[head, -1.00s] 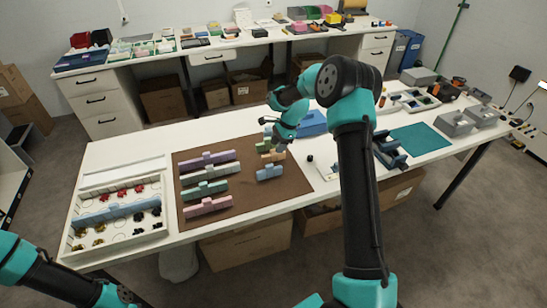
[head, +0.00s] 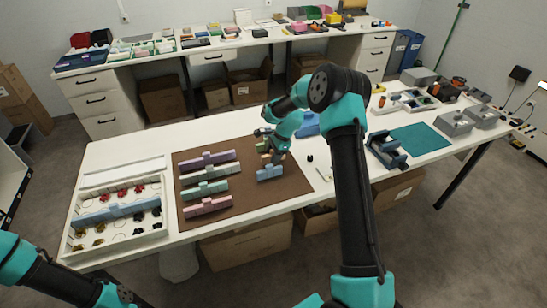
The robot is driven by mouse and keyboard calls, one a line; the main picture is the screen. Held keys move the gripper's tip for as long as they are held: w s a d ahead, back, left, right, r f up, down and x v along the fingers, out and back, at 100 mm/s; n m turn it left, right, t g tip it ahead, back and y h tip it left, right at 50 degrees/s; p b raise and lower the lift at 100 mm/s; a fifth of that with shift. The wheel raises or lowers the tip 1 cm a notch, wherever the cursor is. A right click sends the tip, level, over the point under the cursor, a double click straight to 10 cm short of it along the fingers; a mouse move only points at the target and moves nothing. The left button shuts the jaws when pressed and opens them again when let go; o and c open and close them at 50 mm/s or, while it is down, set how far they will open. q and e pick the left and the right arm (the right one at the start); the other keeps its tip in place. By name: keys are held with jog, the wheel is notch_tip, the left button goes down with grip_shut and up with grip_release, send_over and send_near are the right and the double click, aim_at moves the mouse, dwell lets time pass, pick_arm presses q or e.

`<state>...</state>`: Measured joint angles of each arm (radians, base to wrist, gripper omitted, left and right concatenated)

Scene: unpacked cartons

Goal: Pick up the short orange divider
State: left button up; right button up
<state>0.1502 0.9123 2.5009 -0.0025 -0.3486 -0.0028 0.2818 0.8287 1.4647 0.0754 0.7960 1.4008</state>
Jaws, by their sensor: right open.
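The short orange divider (head: 265,156) is on the brown mat (head: 240,187), in the right-hand column of short dividers. Only a small part of it shows, because my right gripper (head: 272,157) and wrist cover most of it. A short blue divider (head: 269,173) lies just in front of it, and a short green divider (head: 262,147) behind it is mostly hidden. My right gripper is open and points down at the orange divider; whether the fingers touch it is too small to tell. My left arm shows at the bottom left, but its gripper is out of view.
Long dividers in purple (head: 207,160), grey, green and pink (head: 208,205) lie in the mat's left column. A white tray (head: 117,243) with a blue divider and small parts stands to the left. The front right of the mat is clear. Grey fixtures stand to the right.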

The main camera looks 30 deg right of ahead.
jog(key=shift+c, duration=0.5)
grip_shut()
notch_tip(320, 180, up, 10)
jog(key=shift+r, duration=0.1)
dwell(0.5)
jog(key=shift+a, duration=0.1)
dwell(0.4)
